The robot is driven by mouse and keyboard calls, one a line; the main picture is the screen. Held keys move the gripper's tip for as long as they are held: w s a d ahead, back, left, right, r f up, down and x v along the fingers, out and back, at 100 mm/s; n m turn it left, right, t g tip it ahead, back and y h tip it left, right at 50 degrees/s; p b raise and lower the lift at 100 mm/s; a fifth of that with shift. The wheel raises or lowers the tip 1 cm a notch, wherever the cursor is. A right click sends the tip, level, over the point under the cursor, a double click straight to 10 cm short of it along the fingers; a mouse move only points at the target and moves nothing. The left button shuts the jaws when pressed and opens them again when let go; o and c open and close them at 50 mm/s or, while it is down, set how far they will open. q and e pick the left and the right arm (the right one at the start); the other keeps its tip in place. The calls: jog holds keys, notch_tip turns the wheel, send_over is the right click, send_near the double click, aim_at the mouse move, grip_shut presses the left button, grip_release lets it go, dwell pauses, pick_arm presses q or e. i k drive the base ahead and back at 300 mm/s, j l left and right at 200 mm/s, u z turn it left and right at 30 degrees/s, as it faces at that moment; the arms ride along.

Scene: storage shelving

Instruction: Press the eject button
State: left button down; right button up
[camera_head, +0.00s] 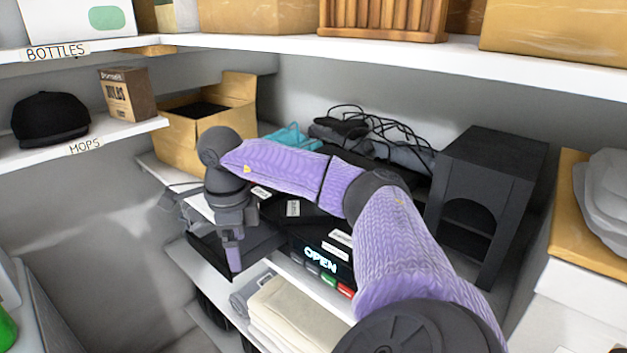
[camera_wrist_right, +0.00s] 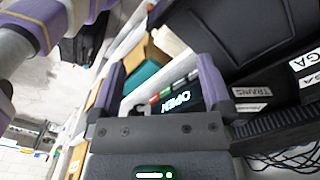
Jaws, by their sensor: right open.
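A black player (camera_head: 325,243) stands on the middle shelf, its lit display (camera_head: 320,259) reading OPEN. Below the display is a row of small buttons: grey ones, a green one (camera_head: 328,279) and a red one (camera_head: 346,290). I cannot read which is the eject button. My right gripper (camera_head: 234,262) points down, left of the display, in front of a dark flat part. In the right wrist view the display (camera_wrist_right: 175,103) and buttons (camera_wrist_right: 166,93) appear between the open, empty fingers of my right gripper (camera_wrist_right: 160,85). I cannot tell whether they touch anything. My left gripper is not in view.
A black cabinet with an arched opening (camera_head: 487,190) stands right of the player. Cables (camera_head: 375,128) lie behind. An open cardboard box (camera_head: 205,135) is at back left. Folded cream cloths (camera_head: 300,315) lie below. The upper shelf edge (camera_head: 400,48) runs overhead.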

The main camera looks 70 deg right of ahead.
aim_at(297, 259)
jog(key=j+z, duration=0.45)
jog(key=k+j+z, duration=0.1)
jog(key=j+z, duration=0.3)
jog(key=k+j+z, duration=0.1)
jog(key=j+z, duration=0.35)
jog(key=k+j+z, duration=0.2)
jog(key=z, duration=0.25)
jog(key=k+j+z, duration=0.25)
jog(key=z, duration=0.15)
jog(key=k+j+z, duration=0.25)
jog(key=z, duration=0.2)
jog(key=k+j, duration=0.05)
jog(key=j, duration=0.05)
